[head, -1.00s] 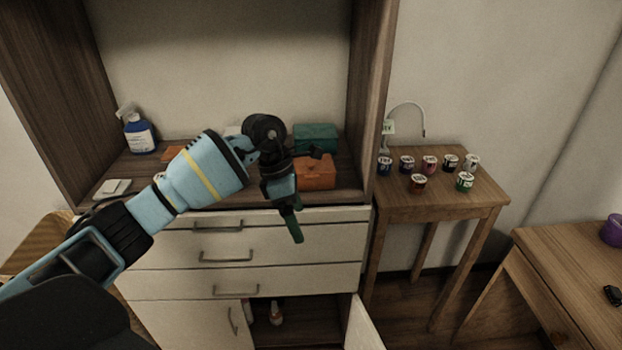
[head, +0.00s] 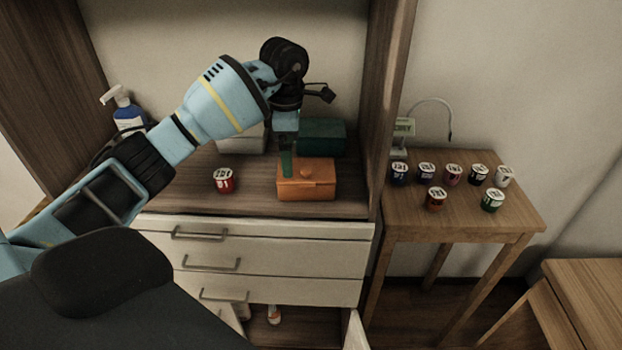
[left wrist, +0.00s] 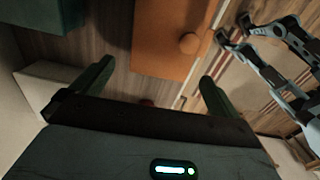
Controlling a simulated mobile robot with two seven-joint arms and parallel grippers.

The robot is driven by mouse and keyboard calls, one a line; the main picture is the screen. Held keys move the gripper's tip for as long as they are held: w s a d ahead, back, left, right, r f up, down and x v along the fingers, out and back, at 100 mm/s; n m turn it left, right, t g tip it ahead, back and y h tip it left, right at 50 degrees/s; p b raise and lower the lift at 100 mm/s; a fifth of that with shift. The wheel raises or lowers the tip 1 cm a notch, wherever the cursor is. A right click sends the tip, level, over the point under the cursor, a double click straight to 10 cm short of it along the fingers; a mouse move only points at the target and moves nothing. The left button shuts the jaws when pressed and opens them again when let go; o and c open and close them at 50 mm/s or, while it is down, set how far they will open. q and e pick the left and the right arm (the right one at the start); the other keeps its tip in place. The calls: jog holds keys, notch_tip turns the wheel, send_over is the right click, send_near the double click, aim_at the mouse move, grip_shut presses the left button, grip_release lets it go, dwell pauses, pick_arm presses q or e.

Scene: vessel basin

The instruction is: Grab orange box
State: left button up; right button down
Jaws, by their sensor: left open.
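The orange box (head: 307,188), with a round knob on its lid, sits on the wooden cabinet top near its right side. My left gripper (head: 287,162) is above the box's left part, pointing down, and one green finger overlaps the box's back left edge in the head view. In the left wrist view, the orange box (left wrist: 165,40) lies ahead of the open, empty left gripper (left wrist: 156,76), between the lines of its two fingers. I cannot tell whether a finger touches the box.
A dark green box (head: 322,135) stands close behind the orange box. A red can (head: 223,180) stands to its left, and a white box (head: 240,138) behind. Several cans stand on the side table (head: 470,215).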

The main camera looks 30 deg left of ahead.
aim_at(307, 180)
pick_arm(q)
notch_tip(307, 180, down, 2)
jog(key=shift+s+f, duration=0.1)
jog(key=shift+f, duration=0.25)
jog(key=shift+d+f, duration=0.1)
jog(key=shift+f, duration=0.2)
notch_tip(307, 180, down, 4)
jog(key=shift+d+r+p, duration=0.1)
jog(key=shift+r+p, duration=0.15)
jog(key=shift+p, duration=0.05)
jog(key=shift+f, duration=0.45)
jog(key=shift+c, duration=0.6)
jog(key=c, duration=0.7)
jog(key=shift+c, duration=0.4)
pick_arm(e)
jog(key=shift+r, duration=0.35)
